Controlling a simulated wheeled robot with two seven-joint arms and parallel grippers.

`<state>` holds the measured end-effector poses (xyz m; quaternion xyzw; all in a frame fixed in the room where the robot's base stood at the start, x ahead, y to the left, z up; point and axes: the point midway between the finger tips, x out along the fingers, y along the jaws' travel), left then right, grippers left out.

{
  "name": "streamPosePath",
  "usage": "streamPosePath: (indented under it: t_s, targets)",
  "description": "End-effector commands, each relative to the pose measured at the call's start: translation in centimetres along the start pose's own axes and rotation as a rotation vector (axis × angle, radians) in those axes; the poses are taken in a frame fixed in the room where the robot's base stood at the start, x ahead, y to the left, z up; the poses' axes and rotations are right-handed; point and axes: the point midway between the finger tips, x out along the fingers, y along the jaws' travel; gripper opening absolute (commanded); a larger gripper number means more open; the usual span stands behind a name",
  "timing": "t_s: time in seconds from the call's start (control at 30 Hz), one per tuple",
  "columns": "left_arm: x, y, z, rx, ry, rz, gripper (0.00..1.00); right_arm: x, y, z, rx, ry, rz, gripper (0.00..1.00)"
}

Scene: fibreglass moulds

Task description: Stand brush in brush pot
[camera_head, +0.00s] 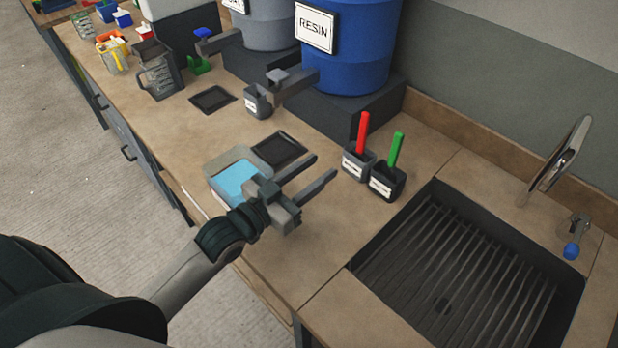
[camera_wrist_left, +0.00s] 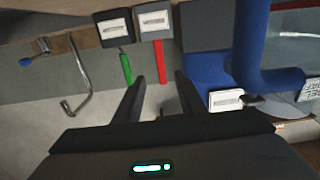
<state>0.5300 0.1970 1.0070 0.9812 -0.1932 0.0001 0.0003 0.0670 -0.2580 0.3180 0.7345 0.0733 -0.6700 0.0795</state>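A red-handled brush (camera_head: 362,132) stands upright in a dark pot with a white label (camera_head: 353,168). A green-handled brush (camera_head: 396,150) stands, slightly tilted, in a similar pot (camera_head: 387,186) beside it. Bristles are hidden inside the pots. My left gripper (camera_head: 325,166) is open and empty above the counter, left of the pots and apart from them. In the left wrist view, the red handle (camera_wrist_left: 160,62) shows in line with the gap between the fingers (camera_wrist_left: 158,78), and the green handle (camera_wrist_left: 127,68) lies left of it. My right gripper is out of view.
A tray of blue liquid (camera_head: 215,170) and a dark mat (camera_head: 280,149) lie behind my left gripper. A ribbed sink (camera_head: 470,270) with a tap (camera_head: 562,160) is at the right. A blue resin barrel (camera_head: 350,60) stands at the back, with a grey cup (camera_head: 257,103) by its tap.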

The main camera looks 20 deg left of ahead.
Motion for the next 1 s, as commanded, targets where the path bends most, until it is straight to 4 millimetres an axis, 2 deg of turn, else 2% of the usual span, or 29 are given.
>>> streamPosePath:
  t_s: [0.1,0.23,1.0]
  targets:
    - [-1.1,0.0,0.1,0.001,0.0,0.0,0.37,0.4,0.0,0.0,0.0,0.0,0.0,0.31]
    - [-1.6,0.0,0.0,0.001,0.0,0.0,0.37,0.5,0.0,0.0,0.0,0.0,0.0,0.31]
    - [-1.6,0.0,0.0,0.001,0.0,0.0,0.37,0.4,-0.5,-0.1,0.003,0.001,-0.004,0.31]
